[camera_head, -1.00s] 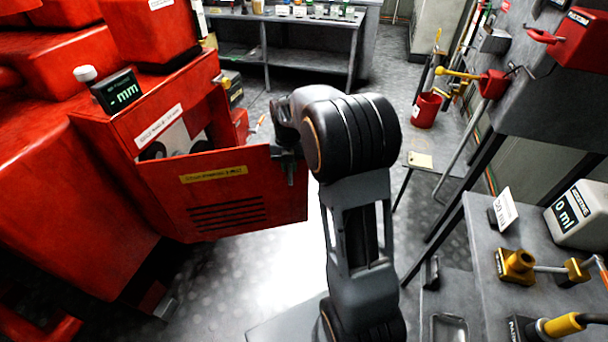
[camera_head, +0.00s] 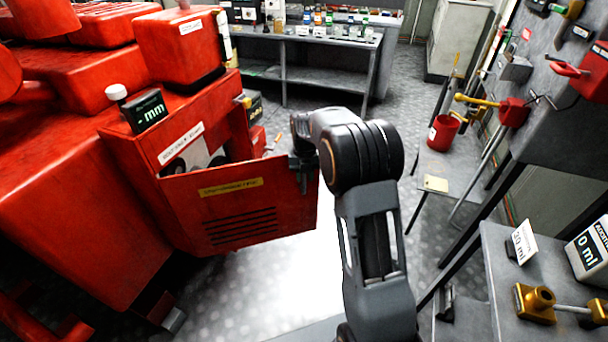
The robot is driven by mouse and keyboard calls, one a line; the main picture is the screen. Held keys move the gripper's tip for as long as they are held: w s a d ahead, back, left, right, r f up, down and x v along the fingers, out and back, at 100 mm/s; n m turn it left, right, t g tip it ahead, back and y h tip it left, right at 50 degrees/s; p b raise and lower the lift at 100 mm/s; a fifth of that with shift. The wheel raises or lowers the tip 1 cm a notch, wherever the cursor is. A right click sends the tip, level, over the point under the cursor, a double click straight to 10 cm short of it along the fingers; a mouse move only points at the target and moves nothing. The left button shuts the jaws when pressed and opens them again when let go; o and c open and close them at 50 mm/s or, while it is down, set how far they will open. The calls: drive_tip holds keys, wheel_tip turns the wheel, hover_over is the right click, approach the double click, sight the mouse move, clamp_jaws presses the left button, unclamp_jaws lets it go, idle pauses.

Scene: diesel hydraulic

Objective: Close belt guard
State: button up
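The belt guard (camera_head: 240,212) is a red hinged panel with a yellow label and dark louvre slots. It stands partly open, swung out from the red machine (camera_head: 75,210). Behind it, the opening shows a pale interior with dark round parts (camera_head: 200,158). My gripper (camera_head: 303,172) is at the guard's free right edge, near its top corner. The fingers are small and dark and partly hidden by my arm's wrist. I cannot tell whether they are closed on the edge or only touching it.
A display reading "- mm" (camera_head: 149,110) sits on the machine's corner. A grey workbench (camera_head: 480,290) with brass fittings stands at the right, below a wall-mounted red box. A red bucket (camera_head: 442,133) is farther back. A shelf bench (camera_head: 320,60) stands at the rear. Floor between is mostly clear.

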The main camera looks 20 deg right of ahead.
drive_tip(key=shift+o, duration=1.3)
drive_tip(key=shift+a, duration=0.1)
drive_tip(key=shift+r, duration=0.15)
wheel_tip(320, 180, up, 14)
drive_tip(key=shift+f+p, duration=0.2)
drive_tip(key=shift+p, duration=0.2)
drive_tip(key=shift+f, duration=0.1)
